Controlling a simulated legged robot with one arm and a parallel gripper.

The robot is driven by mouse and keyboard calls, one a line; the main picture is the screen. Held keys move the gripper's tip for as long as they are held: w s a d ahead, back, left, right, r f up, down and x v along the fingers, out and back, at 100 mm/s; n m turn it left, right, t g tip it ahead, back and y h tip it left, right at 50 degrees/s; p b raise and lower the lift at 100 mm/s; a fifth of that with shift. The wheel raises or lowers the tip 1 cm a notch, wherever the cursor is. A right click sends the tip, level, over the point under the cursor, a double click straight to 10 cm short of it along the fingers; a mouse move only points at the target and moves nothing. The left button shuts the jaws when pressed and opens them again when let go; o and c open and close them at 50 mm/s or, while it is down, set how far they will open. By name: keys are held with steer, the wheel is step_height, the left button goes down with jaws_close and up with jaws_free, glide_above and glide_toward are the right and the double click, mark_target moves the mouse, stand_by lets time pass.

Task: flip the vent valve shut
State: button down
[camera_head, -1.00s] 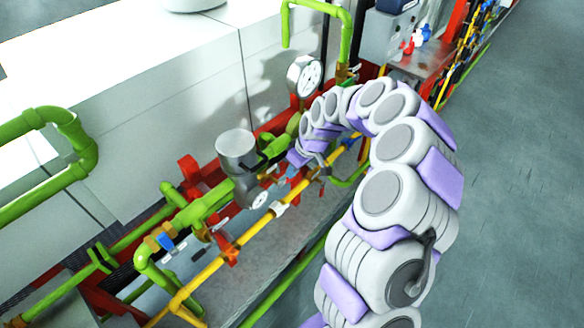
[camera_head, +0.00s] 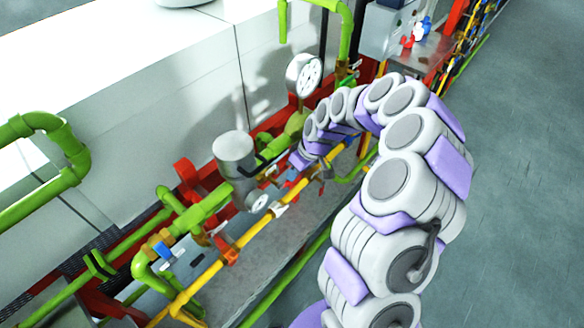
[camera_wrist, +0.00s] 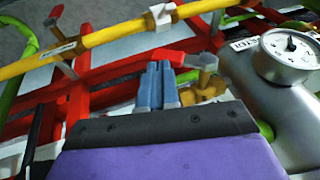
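In the wrist view, a brass valve (camera_wrist: 207,80) with a red-ended lever (camera_wrist: 178,58) stands just beyond my fingertips. I cannot confirm from a label that it is the vent valve. My gripper (camera_wrist: 157,72) shows two blue-grey fingers side by side with almost no gap. Their tips are close to the lever's red end and overlap it in the picture; I cannot tell whether they touch. Nothing is visibly held. In the head view my arm arches over the pipes, and its end is mostly hidden among them.
A yellow pipe (camera_wrist: 110,36) with a white tag crosses above the fingers in the wrist view. A round gauge (camera_wrist: 288,50) on a silver body is close at right.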

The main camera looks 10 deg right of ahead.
steer(key=shift+s+a+f, duration=0.1)
steer(key=shift+a+f, duration=0.05)
steer(key=shift+f, duration=0.9)
steer(key=shift+s+a+f, duration=0.1)
steer(key=shift+f, duration=0.95)
stand_by(0.3)
steer(key=shift+r, duration=0.75)
steer(key=p+v, duration=0.3)
steer(key=v, duration=1.4)
steer(key=shift+r, duration=0.15)
